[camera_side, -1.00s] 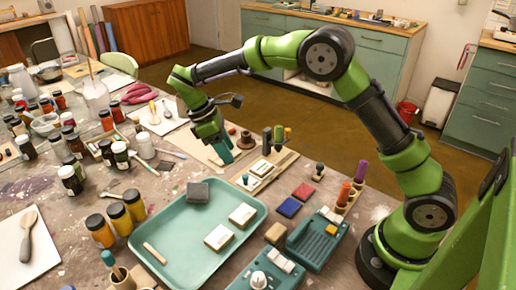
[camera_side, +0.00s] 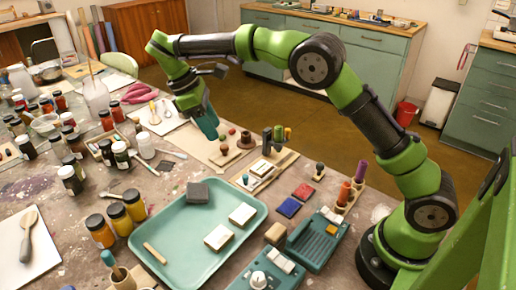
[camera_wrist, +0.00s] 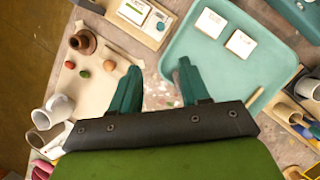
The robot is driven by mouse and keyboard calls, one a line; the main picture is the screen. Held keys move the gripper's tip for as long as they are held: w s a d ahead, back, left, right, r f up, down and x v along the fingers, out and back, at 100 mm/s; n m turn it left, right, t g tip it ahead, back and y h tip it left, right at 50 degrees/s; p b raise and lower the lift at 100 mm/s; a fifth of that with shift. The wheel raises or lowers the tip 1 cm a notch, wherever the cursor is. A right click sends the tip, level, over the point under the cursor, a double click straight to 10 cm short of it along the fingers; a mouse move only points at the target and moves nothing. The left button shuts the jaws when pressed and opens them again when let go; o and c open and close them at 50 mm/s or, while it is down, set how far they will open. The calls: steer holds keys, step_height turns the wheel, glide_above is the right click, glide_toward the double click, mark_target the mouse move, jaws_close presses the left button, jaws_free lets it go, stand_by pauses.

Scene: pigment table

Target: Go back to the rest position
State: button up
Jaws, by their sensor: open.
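My gripper (camera_side: 209,126) is above the far part of the table in the side view, its teal fingers pointing down at a tilt. In the wrist view the two teal fingers of my gripper (camera_wrist: 155,90) stand apart with nothing between them. Below it lies a pale board (camera_side: 205,149) with small red and green lumps and a brown pot (camera_side: 245,140). In the wrist view the lumps (camera_wrist: 84,74) and the brown pot (camera_wrist: 83,42) lie left of the fingers, clear of them.
A teal tray (camera_side: 172,275) holds a dark grey block (camera_side: 197,192), two pale blocks (camera_side: 241,214) and a wooden stick. Several jars and bottles crowd the table's left side. Teal devices (camera_side: 318,244) and stamps stand near my base. The air above the table is free.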

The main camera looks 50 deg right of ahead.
steer(key=s+d+r+m+t+y, duration=0.2)
steer(key=s+m+t, duration=0.3)
steer(key=s, duration=0.7)
steer(key=s+d+r+m+t+y, duration=0.2)
steer(key=s+m+t, duration=0.3)
steer(key=s, duration=0.7)
steer(key=r+m+y, duration=0.1)
steer(key=m, duration=0.1)
steer(key=shift+d+r+m, duration=0.2)
steer(key=shift+d+m, duration=0.05)
steer(key=shift+m, duration=0.05)
